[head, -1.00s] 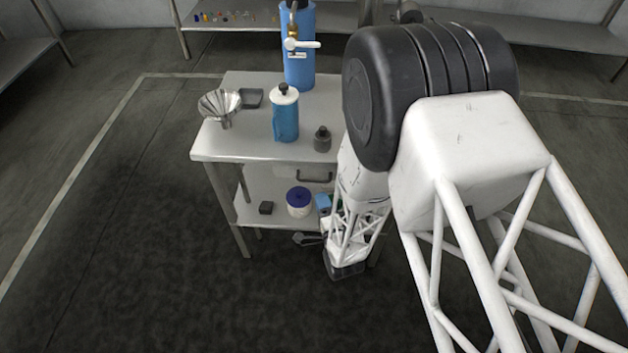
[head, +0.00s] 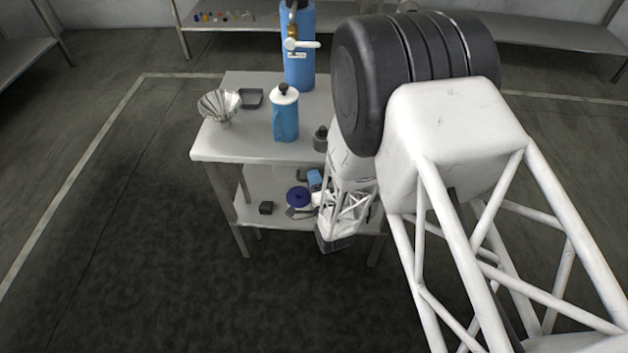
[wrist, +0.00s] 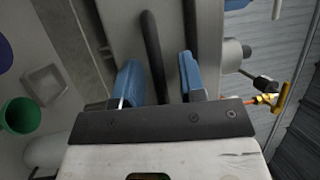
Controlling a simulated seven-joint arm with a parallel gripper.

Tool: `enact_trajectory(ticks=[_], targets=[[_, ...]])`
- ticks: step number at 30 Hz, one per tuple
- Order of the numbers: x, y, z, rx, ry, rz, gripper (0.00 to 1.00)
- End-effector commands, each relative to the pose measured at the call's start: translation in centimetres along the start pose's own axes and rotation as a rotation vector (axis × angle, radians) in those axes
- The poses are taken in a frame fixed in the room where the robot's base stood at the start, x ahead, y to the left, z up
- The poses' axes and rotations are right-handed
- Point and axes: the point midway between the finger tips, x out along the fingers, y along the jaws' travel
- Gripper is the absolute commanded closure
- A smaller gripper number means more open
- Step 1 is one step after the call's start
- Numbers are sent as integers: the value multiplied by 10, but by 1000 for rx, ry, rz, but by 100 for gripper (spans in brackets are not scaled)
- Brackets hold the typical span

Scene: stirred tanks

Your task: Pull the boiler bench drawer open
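The boiler bench (head: 215,152) is a grey metal table with a lower shelf. Its drawer (wrist: 120,22) sits under the top, mostly hidden by my arm in the head view, and looks shut. The dark bar handle (wrist: 152,40) runs between the two blue fingers of my gripper (wrist: 157,62) in the wrist view. The fingers are apart, with a gap on each side of the bar. In the head view a bit of the handle (head: 302,175) shows beside a blue finger; my wrist hides the rest.
On the bench top stand a metal funnel (head: 219,106), a blue bottle with a white cap (head: 285,118), a small dark tray (head: 251,97), a dark weight (head: 320,139) and a blue boiler with a tap (head: 299,70).

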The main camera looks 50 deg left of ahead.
Motion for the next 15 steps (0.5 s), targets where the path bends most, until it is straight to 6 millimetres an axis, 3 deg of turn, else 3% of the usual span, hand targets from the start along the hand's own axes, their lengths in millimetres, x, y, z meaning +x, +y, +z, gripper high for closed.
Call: enact_trajectory(ticks=[6, 13, 15], targets=[[0, 0, 0, 0, 0, 0, 63], [0, 0, 0, 0, 0, 0, 98], [0, 0, 0, 0, 0, 0, 100]])
